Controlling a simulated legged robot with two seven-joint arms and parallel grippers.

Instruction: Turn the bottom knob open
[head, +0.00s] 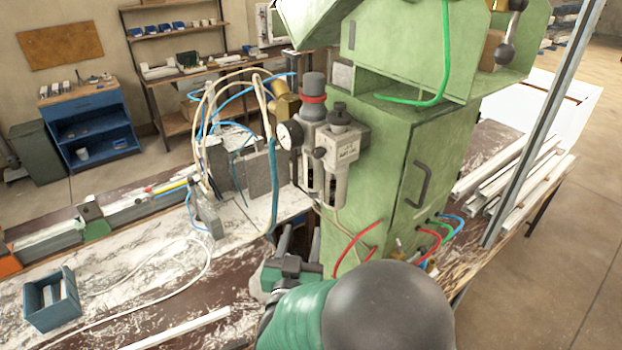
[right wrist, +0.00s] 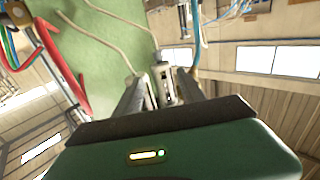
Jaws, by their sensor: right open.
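An air service unit (head: 340,150) is mounted on the left side of the green machine cabinet. It has a grey knob with a red ring (head: 313,90) on top, a black-topped knob (head: 339,113) beside it and a round gauge (head: 289,135). Two slim bowls (head: 335,187) hang below; a bottom knob is too small to make out there. My right gripper (head: 291,240) points upward below the unit. In the right wrist view its open fingers (right wrist: 158,80) stand either side of the unit's lower ends (right wrist: 165,75), apparently with nothing gripped. My left gripper is out of view.
The green cabinet (head: 400,170) stands right of the unit. A red hose (head: 352,243) is close to my right gripper and also shows in the right wrist view (right wrist: 62,70). A teal hose (head: 274,190) hangs left of the unit. Grey blocks (head: 262,170) stand farther left.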

